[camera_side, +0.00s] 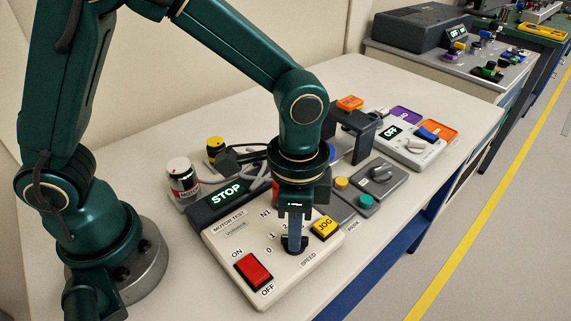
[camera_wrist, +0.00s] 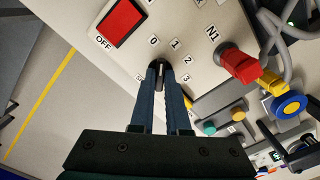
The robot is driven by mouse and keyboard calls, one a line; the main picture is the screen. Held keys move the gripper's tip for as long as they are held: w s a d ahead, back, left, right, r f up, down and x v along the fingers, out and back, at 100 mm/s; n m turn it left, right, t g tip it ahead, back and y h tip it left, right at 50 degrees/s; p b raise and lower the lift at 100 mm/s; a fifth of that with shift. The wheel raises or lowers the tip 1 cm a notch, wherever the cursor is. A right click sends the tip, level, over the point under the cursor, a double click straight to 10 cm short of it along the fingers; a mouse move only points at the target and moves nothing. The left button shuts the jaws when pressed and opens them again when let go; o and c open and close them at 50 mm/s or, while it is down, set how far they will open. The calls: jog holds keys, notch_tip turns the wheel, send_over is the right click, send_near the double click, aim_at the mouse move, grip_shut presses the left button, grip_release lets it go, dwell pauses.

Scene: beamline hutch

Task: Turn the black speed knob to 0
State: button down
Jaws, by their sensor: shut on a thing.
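The black speed knob (camera_side: 304,244) sits on the cream motor test panel (camera_side: 222,254), above the SPEED label. My gripper (camera_side: 294,240) points down over it, with its fingers shut on the knob's sides. In the wrist view the knob (camera_wrist: 161,66) shows as a dark grip with a pale line, between my fingertips (camera_wrist: 160,76). The printed 0 (camera_wrist: 154,41), 1, 2 and 3 lie around it. The pale line points roughly toward the 0, but its exact setting is hard to tell. The fingers hide part of the knob.
A red ON/OFF rocker (camera_side: 254,270) and a yellow JOG button (camera_side: 323,227) flank the knob. A display (camera_side: 226,192) reads STOP in green. A red connector (camera_wrist: 238,62) with grey cables stands near N1. Another control box (camera_side: 378,175) sits behind.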

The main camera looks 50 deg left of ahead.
jog(key=shift+n, duration=1.6)
jog(key=shift+r, duration=0.1)
jog(key=c, duration=0.9)
grip_release()
jog(key=shift+r, duration=2.55)
